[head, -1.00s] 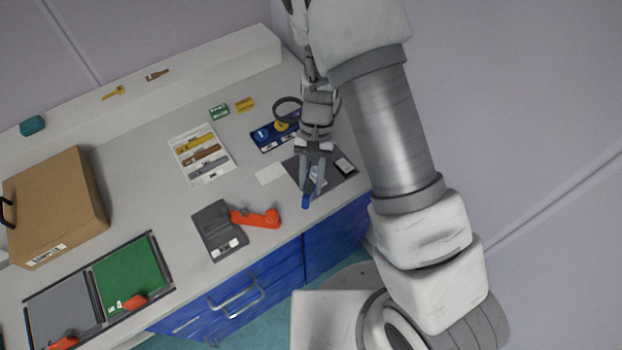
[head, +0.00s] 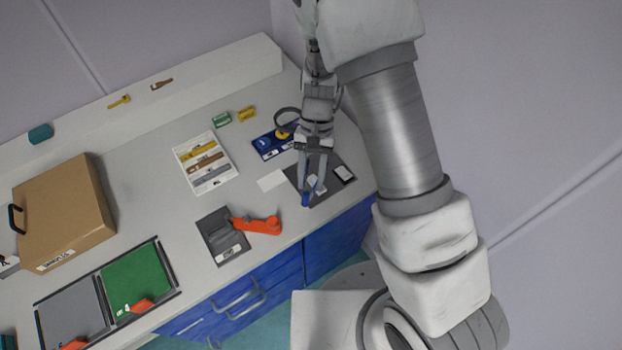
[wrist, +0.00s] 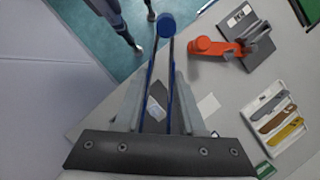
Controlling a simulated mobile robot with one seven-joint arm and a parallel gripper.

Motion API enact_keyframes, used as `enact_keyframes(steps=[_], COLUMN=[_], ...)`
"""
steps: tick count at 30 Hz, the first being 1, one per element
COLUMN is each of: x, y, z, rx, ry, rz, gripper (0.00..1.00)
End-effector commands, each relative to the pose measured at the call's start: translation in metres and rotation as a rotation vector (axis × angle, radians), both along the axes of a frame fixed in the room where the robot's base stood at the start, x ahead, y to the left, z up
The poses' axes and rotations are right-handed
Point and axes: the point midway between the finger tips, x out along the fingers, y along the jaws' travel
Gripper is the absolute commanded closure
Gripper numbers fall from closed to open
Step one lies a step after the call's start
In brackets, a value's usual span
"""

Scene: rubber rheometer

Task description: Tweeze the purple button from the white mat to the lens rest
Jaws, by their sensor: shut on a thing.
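My gripper (head: 314,176) is shut on slim blue tweezers (head: 305,199) above the dark grey mat near the counter's front edge. In the wrist view the tweezers (wrist: 168,85) show as two thin blue strips between my fingers, with a round blue end (wrist: 166,25) at the far side. A small plain white mat (head: 271,180) lies just left of the grey mat; it also shows in the wrist view (wrist: 208,105). I cannot make out a purple button on it. I cannot tell which thing is the lens rest. A ring-shaped magnifier (head: 287,118) stands behind my gripper, partly hidden.
A blue tray (head: 264,147) with round pieces stands behind the white mat. A dark device with an orange handle (head: 262,225) is at the front. A white tool tray (head: 207,163), a cardboard box (head: 65,210) and a green panel (head: 137,280) are to the left.

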Motion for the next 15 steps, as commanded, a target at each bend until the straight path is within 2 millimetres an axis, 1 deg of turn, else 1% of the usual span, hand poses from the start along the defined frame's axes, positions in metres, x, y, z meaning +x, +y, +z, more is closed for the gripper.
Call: enact_keyframes(steps=[1,5,9,15], x=[0.000,0.000,0.000,0.000], y=[0.000,0.000,0.000,0.000], z=[0.014,0.034,0.049,0.050], rx=[0.001,0.000,0.001,-0.001], ry=[0.000,0.000,-0.001,0.000], rz=[0.000,0.000,0.000,-0.001], gripper=[0.66,0.66,0.66,0.66])
